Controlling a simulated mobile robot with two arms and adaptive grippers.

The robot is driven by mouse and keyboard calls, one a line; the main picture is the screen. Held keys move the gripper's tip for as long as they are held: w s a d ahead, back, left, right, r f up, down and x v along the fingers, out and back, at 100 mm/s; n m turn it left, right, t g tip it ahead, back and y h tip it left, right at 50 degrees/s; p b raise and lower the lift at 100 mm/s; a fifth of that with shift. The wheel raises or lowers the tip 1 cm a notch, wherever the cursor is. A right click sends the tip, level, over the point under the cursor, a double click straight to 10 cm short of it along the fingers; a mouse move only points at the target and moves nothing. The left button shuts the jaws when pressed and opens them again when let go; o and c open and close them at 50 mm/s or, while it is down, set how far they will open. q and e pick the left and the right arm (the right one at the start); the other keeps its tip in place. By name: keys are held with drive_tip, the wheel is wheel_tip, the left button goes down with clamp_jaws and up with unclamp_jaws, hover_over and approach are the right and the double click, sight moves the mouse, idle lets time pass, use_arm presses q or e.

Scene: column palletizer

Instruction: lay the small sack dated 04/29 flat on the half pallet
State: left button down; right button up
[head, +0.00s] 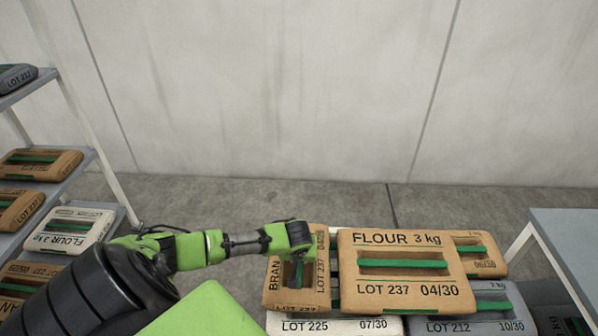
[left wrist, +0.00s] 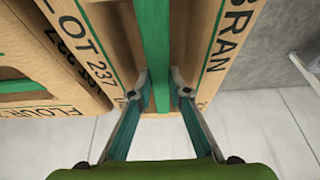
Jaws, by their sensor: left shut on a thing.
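My left gripper (head: 297,268) comes in from the left over a tan BRAN sack (head: 273,290), marked LOT 237. Its date starts with 04, but I cannot read the rest. In the left wrist view the fingers (left wrist: 161,95) are shut on the green strap (left wrist: 156,40) of this sack (left wrist: 205,45). The sack lies about level at the left end of a stack, beside a tan FLOUR 3 kg sack (head: 405,272) dated 04/30. I cannot tell whether it rests on the sacks below. The half pallet is not visible. My right gripper is out of view.
Below are a white sack (head: 335,326) dated 07/30 and a grey sack (head: 480,312) dated 10/30. Another tan sack (head: 488,255) lies behind right. A shelf rack (head: 85,185) with several sacks stands left. A grey table (head: 570,235) stands right.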

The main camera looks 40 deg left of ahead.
use_arm(q)
drive_tip(key=shift+w, duration=0.25)
drive_tip(key=c, duration=1.9)
unclamp_jaws()
drive_tip(key=shift+s+f, duration=0.25)
drive_tip(key=shift+r, duration=0.15)
drive_tip(key=shift+r, duration=0.15)
drive_tip(key=p+v, duration=0.1)
drive_tip(key=v, duration=1.1)
drive_tip(key=shift+r, duration=0.4)
